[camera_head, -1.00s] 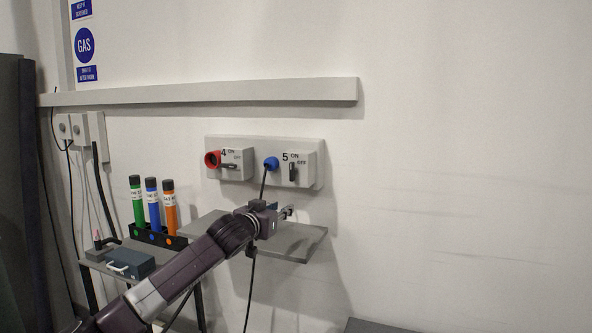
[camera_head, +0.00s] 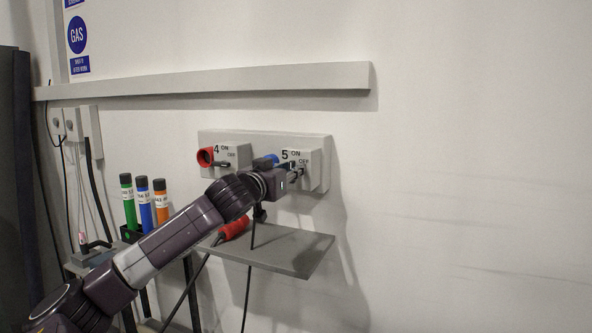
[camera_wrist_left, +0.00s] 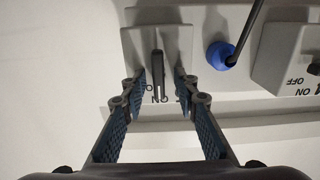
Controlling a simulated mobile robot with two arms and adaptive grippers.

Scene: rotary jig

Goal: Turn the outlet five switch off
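The outlet five box (camera_head: 317,172) is on the right of the wall panel, partly hidden behind my left gripper (camera_head: 292,172). In the left wrist view its dark switch handle (camera_wrist_left: 158,74) stands lengthwise in the picture, in line with the ON lettering. My left gripper, also in the left wrist view (camera_wrist_left: 160,84), is open, with one finger on each side of the handle. Gaps show between the fingers and the handle. My right gripper is not in view.
A blue plug (camera_wrist_left: 221,56) with a black cable sits beside the switch. The outlet four box (camera_head: 232,156) with a red socket (camera_head: 205,156) is to the left. Below are a grey shelf (camera_head: 290,252) and a red plug (camera_head: 236,228). The wall to the right is clear.

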